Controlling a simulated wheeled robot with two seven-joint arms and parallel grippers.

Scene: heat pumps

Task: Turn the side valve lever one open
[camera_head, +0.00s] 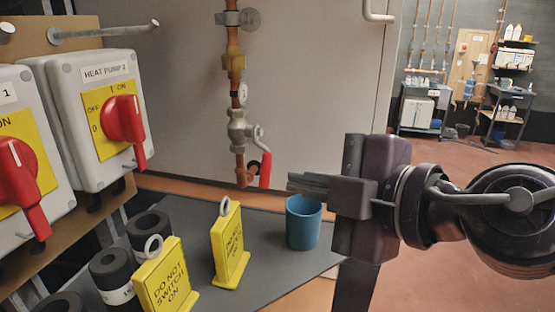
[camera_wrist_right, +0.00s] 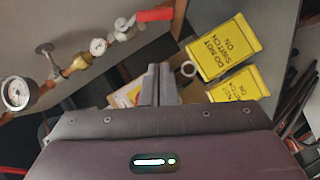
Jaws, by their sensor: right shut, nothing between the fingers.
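The valve (camera_head: 238,135) sits on a copper pipe with gauges, in front of a pale cabinet panel. Its red lever (camera_head: 265,170) hangs down on the right side of the pipe. My right gripper (camera_head: 291,184) comes in from the right with its fingers shut and empty, pointing left. The fingertips are just right of the lever's lower end in the head view; I cannot tell whether they touch. In the right wrist view, the red lever (camera_wrist_right: 155,15) shows at the top, apart in the picture from the shut fingers (camera_wrist_right: 158,72). My left gripper is not in view.
A blue cup (camera_head: 303,222) stands on the dark grey shelf (camera_head: 190,203) below my right gripper. Red rotary switches (camera_head: 124,119) on grey boxes are at left.

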